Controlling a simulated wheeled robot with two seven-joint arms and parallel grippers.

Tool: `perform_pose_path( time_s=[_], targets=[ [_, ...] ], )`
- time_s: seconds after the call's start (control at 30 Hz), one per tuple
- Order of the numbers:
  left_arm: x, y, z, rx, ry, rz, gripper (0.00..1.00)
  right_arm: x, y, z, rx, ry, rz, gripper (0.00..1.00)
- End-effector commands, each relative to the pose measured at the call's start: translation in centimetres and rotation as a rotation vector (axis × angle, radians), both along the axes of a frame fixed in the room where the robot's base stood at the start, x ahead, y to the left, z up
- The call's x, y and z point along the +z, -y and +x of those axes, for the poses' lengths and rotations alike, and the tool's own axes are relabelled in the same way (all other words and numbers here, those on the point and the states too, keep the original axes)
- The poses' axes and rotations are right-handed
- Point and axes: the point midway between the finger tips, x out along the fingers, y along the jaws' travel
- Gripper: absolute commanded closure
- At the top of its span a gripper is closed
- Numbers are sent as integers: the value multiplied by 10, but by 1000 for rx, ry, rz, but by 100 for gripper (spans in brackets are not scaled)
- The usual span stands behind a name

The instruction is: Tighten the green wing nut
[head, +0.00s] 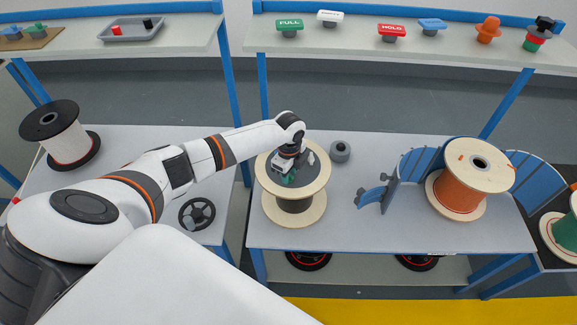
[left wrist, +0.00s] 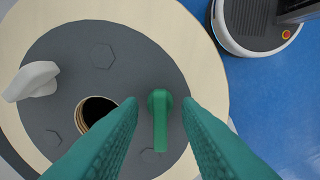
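The green wing nut (left wrist: 159,122) stands on the dark grey disc (left wrist: 62,40) on top of a wooden spool (head: 295,218). My left gripper (left wrist: 160,103) is open, its two green fingers on either side of the green nut with a visible gap on each side. A white wing nut (left wrist: 32,80) sits on the opposite side of the disc; it also shows in the head view (head: 311,158). A dark centre hole (left wrist: 95,110) lies between the nuts, partly covered by a finger. In the head view my left gripper (head: 287,178) is over the spool and hides the green nut.
A small grey cylinder (head: 340,151) stands behind the spool on the table (head: 320,235). A blue bracket (head: 372,197) and an orange spool (head: 470,180) are to the right. A black handwheel (head: 197,213) lies left. Shelves with signed knobs run along the back.

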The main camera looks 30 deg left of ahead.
Motion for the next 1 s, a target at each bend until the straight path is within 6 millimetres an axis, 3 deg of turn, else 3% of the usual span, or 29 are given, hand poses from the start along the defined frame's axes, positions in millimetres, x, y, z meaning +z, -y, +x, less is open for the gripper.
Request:
perform_pose_path(
  time_s=[0.37, 0.8, 1.0],
  targets=[
    [7, 0, 0, 0, 1, 1, 69, -2, 0, 0, 0, 0, 0, 73],
    [90, 2, -1, 0, 4, 1, 69, -20, 0, 0, 0, 0, 0, 73],
    [115, 3, -2, 0, 2, 0, 69, -24, 0, 0, 0, 0, 0, 73]
  ],
)
